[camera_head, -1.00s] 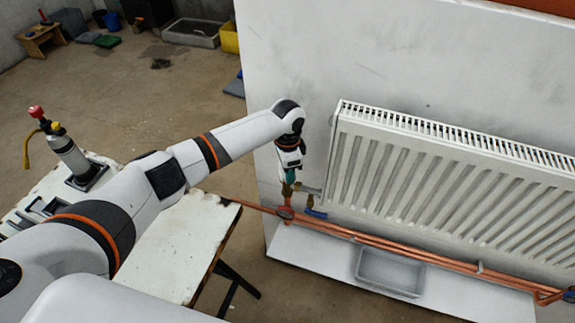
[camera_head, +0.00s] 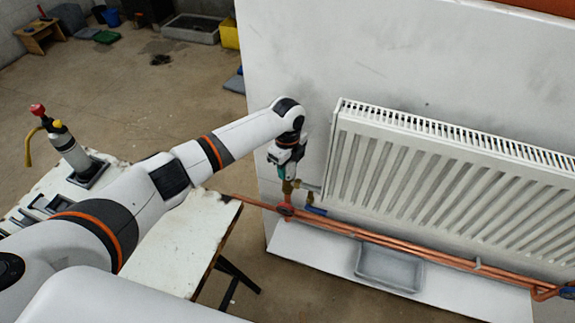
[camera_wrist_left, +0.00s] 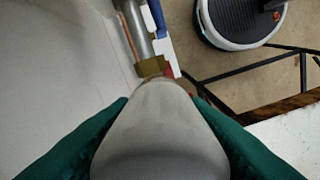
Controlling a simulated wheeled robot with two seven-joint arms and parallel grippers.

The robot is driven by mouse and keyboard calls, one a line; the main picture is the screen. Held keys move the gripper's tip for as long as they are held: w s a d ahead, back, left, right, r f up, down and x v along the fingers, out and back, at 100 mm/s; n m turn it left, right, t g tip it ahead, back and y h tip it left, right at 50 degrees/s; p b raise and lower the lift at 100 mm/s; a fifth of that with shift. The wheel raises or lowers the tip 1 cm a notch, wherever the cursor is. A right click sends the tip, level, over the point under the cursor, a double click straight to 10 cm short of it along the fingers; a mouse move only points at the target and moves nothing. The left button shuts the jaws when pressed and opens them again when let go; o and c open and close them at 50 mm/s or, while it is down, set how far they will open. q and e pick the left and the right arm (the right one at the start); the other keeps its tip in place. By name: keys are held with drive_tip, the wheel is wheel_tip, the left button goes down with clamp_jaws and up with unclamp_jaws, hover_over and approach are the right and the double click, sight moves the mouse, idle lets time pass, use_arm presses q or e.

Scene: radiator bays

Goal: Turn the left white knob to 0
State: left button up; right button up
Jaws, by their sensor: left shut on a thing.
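The left white knob (camera_wrist_left: 160,125) fills the lower middle of the left wrist view and looks pale grey there. My left gripper (camera_head: 287,174) is shut on it, with a green finger on each side of the knob. In the head view the gripper points down at the lower left corner of the radiator (camera_head: 440,190) and hides the knob. The knob sits on a brass valve body (camera_wrist_left: 151,67), which also shows just below the gripper in the head view. I cannot read any number on the knob. My right gripper is not in view.
Copper pipes (camera_head: 400,253) run along the wall's foot, with a red handle (camera_head: 285,209) and a blue handle (camera_head: 316,210) near the valve. A grey tray (camera_head: 390,268) lies below the radiator. A worn white table (camera_head: 185,245) stands left of the wall.

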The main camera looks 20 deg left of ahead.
use_arm(q)
drive_tip(key=m, duration=0.5)
drive_tip(key=shift+r, duration=0.15)
idle(0.6)
drive_tip(key=o, duration=1)
wheel_tip(320, 180, up, 12)
drive_tip(key=b, duration=0.3)
